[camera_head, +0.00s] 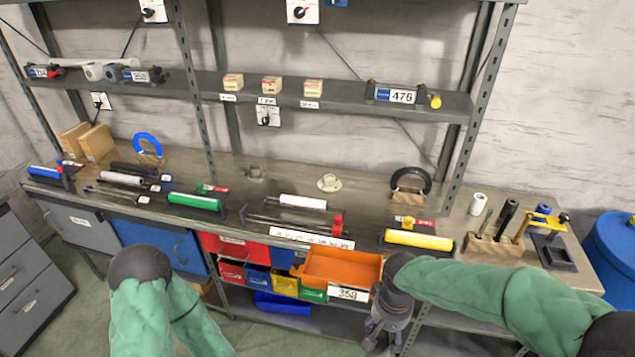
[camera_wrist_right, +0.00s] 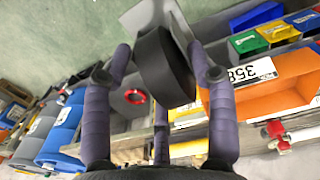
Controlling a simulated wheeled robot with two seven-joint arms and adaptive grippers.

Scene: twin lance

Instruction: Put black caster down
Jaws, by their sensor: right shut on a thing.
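The black caster (camera_wrist_right: 160,70) shows in the right wrist view as a black wheel with a grey plate behind it. It sits between the fingers of my right gripper (camera_wrist_right: 160,65), which is shut on it. In the head view my right gripper (camera_head: 375,328) hangs low in front of the bench, just below and right of the orange bin; the caster cannot be made out clearly there. My left gripper is not in view; only part of my left arm shows at the bottom left.
The orange open bin (camera_head: 340,268) labelled 358 projects from the bench front. The workbench top (camera_head: 265,215) holds a green roller, a yellow roller (camera_head: 418,239), a white roller and rods. A wooden block with tools (camera_head: 493,248) stands at right. A blue barrel (camera_head: 612,250) stands beyond.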

